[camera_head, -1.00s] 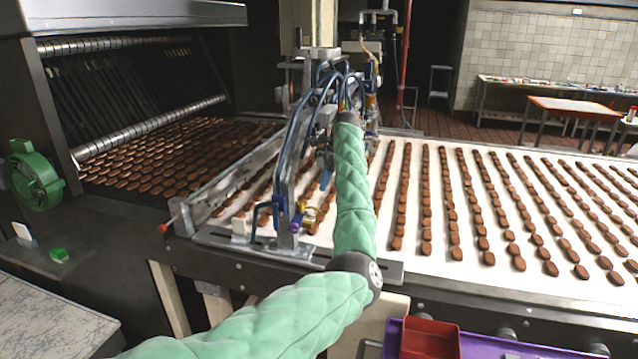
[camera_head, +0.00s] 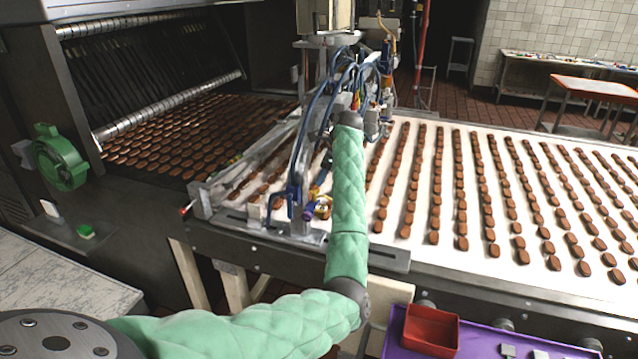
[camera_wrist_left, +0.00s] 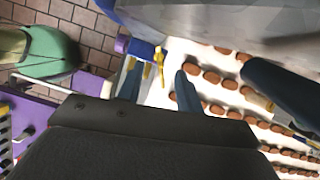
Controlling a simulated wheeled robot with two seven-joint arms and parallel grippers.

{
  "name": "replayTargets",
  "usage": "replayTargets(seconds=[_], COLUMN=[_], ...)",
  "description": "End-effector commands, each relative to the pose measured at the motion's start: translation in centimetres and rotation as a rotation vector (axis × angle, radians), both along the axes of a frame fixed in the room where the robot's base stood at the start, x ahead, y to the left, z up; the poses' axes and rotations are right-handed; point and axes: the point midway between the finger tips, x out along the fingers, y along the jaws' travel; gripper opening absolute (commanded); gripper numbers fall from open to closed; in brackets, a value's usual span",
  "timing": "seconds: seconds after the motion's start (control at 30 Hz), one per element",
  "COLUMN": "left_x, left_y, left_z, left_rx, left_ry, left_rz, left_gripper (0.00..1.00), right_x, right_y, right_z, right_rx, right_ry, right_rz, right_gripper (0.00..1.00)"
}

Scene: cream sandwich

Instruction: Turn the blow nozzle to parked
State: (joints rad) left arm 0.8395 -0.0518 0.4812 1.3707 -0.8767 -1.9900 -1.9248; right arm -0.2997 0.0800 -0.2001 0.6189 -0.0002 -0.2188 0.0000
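A small purple, blue and yellow fitting, which looks like the blow nozzle (camera_head: 310,211), sits low on the near end of the metal frame over the belt. In the left wrist view its purple and blue body (camera_wrist_left: 135,47) lies ahead of my fingers, with a yellow part pointing down between the fingertip directions. My left gripper (camera_wrist_left: 158,76) is open, its two blue-grey fingers apart and nothing visible between them. In the head view my left gripper (camera_head: 323,170) is mostly hidden by my green-sleeved arm, just above the nozzle. My right gripper is not in view.
The white conveyor belt (camera_head: 400,228) carries rows of brown biscuits. Blue hoses (camera_head: 308,125) and the metal frame stand close around my left gripper. A red bin (camera_head: 432,330) rests on a purple surface at front right. A green wheel (camera_head: 60,160) is at left.

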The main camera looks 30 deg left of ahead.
Motion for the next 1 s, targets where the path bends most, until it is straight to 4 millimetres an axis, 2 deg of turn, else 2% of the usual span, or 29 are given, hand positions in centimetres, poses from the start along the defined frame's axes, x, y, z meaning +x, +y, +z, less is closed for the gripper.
replayTargets(seconds=[0.03,0.3,0.5,0.7,0.77,0.9,1.0], left_x=[-0.1,-0.6,-0.6,-0.6,-0.6,-0.6,-0.6], left_y=[0.1,1.3,1.5,1.6,1.6,1.6,1.6], left_z=[-0.3,-3.4,-4.3,-4.4,-4.4,-4.4,-4.4], left_rx=[-0.004,-0.003,-0.003,-0.003,-0.003,-0.003,-0.003], left_ry=[0.003,0.001,0.000,0.000,0.000,0.000,0.000], left_rz=[0.000,0.001,0.000,0.000,0.000,0.000,0.000], left_gripper=[0.36,0.36,0.36,0.36,0.28,0.01,0.00], right_x=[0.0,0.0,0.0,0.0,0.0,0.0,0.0], right_y=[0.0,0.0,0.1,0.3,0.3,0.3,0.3], right_z=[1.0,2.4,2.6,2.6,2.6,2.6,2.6], right_rx=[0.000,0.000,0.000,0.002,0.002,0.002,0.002], right_ry=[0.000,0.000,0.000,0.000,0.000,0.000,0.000], right_rz=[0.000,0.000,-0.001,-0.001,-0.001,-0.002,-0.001], right_gripper=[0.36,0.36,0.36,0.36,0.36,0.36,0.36])
